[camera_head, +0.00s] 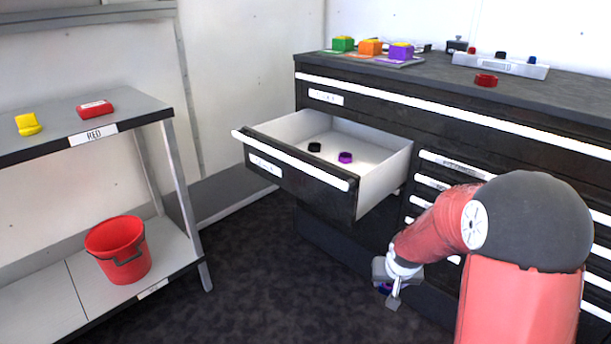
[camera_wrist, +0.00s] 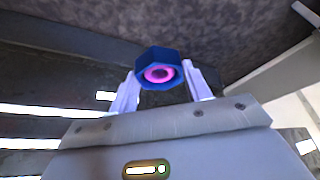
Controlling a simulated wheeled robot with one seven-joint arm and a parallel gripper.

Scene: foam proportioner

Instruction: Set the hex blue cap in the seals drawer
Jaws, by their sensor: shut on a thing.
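The hex blue cap (camera_wrist: 150,55) shows in the wrist view, with a bright magenta ring in its middle. My gripper (camera_wrist: 160,82) is shut on it, one finger on each side. In the head view my gripper (camera_head: 391,290) hangs low in front of the dark cabinet, right of and below the open drawer. Only a small dark blue-purple bit of the cap shows there. The open drawer (camera_head: 385,170) has pale inner walls and a label too small to read. A black ring-like piece (camera_head: 314,147) and a purple one (camera_head: 345,157) lie inside it, apart.
On the cabinet top (camera_head: 440,85) stand green, orange and purple blocks, a red ring (camera_head: 486,80) and a grey holder (camera_head: 500,66) with small caps. A shelf (camera_head: 150,118) at left holds yellow and red pieces above and a red bucket (camera_head: 118,250) below. The drawer's interior has free room.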

